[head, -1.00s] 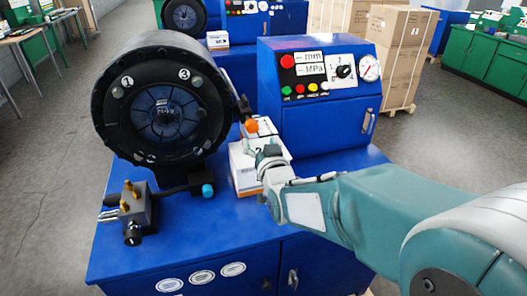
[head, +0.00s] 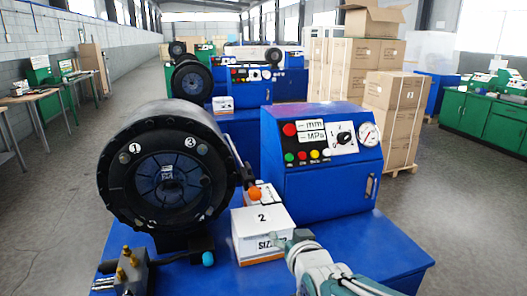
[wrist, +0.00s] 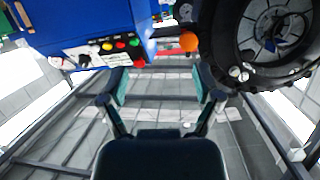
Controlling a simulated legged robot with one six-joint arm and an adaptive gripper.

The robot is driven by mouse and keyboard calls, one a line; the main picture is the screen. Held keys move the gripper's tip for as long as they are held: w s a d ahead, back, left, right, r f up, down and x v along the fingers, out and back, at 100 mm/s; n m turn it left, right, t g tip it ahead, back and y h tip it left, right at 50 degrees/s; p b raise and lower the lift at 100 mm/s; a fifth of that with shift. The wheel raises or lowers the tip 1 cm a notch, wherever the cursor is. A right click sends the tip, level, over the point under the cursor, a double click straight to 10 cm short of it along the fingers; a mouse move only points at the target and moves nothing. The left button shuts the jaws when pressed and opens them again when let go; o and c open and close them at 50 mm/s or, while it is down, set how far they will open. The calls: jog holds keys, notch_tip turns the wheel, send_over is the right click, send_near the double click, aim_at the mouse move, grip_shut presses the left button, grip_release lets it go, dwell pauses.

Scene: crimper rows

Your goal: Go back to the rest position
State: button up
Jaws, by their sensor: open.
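My gripper (head: 292,238) is low in the head view, in front of the white box marked 2 (head: 262,232), and overlaps its lower right corner in the picture. Whether they touch cannot be told. In the wrist view my gripper's two fingers (wrist: 163,88) are spread apart with nothing between them. The wrist view is upside down and shows mostly roof beams and windows. The black crimper head (head: 165,180) stands at left, with an orange-knobbed lever (head: 254,193) on its right side. The orange knob also shows in the wrist view (wrist: 189,41).
The blue control cabinet (head: 325,185) with coloured buttons and a gauge stands right of the box. A brass-fitted valve block (head: 128,272) sits at front left. More crimpers stand in a row behind. Cardboard cartons (head: 392,110) are stacked at back right.

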jog(key=s+d+f+g+h, duration=0.1)
jog(key=s+d+g, duration=0.2)
jog(key=s, duration=0.4)
jog(key=s+d+f+g+h, duration=0.1)
jog(key=s+d+g, duration=0.1)
jog(key=s, duration=0.5)
jog(key=s+d+f+m+g+h, duration=0.1)
jog(key=s+d+g, duration=0.2)
jog(key=s, duration=0.4)
jog(key=shift+d+g, duration=0.3)
jog(key=shift+d, duration=0.6)
jog(key=shift+w, duration=0.1)
